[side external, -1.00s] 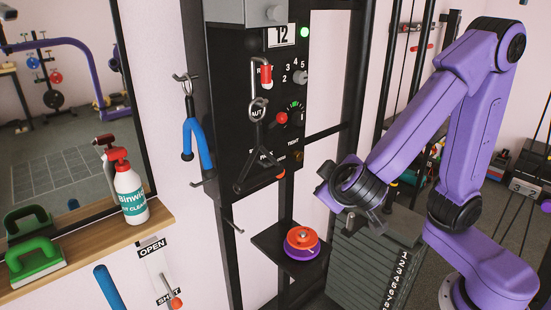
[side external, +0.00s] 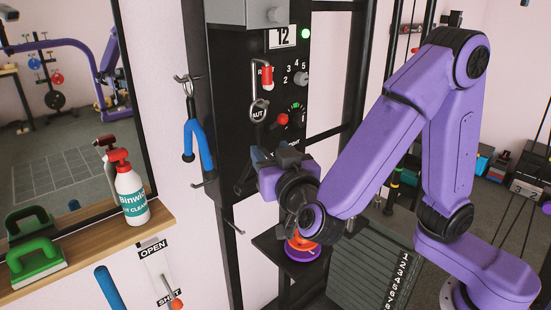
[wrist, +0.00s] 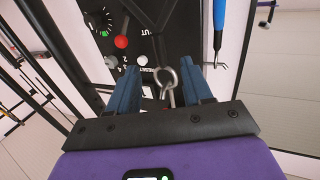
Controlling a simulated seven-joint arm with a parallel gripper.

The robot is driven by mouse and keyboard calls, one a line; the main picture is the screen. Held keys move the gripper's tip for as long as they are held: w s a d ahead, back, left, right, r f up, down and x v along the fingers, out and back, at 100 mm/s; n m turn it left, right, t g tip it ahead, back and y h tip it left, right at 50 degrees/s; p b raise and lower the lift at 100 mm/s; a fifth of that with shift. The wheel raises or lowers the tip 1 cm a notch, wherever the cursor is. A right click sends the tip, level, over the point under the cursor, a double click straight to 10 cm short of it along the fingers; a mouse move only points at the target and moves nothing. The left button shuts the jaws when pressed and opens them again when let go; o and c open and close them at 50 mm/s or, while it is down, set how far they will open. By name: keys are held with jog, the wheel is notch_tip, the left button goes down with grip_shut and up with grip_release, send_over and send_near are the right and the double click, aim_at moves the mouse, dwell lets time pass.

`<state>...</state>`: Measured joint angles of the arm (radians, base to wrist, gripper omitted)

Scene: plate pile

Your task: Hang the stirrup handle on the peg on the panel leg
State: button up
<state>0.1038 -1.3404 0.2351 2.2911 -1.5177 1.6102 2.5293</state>
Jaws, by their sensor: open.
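The stirrup handle is dark and hangs on the front of the black panel (side external: 230,60) from a metal ring (side external: 259,110). Only a lower corner of the handle (side external: 243,186) shows left of my gripper in the side view; the rest is hidden. My gripper (side external: 272,154) is open in front of the panel, below the ring. In the wrist view, its two blue-grey fingers stand apart (wrist: 174,72), and the ring (wrist: 165,79) shows between them, with no finger visibly touching it. A small metal peg (side external: 236,228) sticks out from the panel's lower leg.
Another peg (side external: 203,183) is higher on the left, below a blue-handled tool (side external: 198,143) on a wall hook. A shelf with an orange and purple stack (side external: 301,248) is below my gripper. A spray bottle (side external: 131,192) and green brush (side external: 34,255) stand left.

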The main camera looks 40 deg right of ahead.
aim_at(260, 138)
jog(key=shift+x, duration=4.4)
grip_shut()
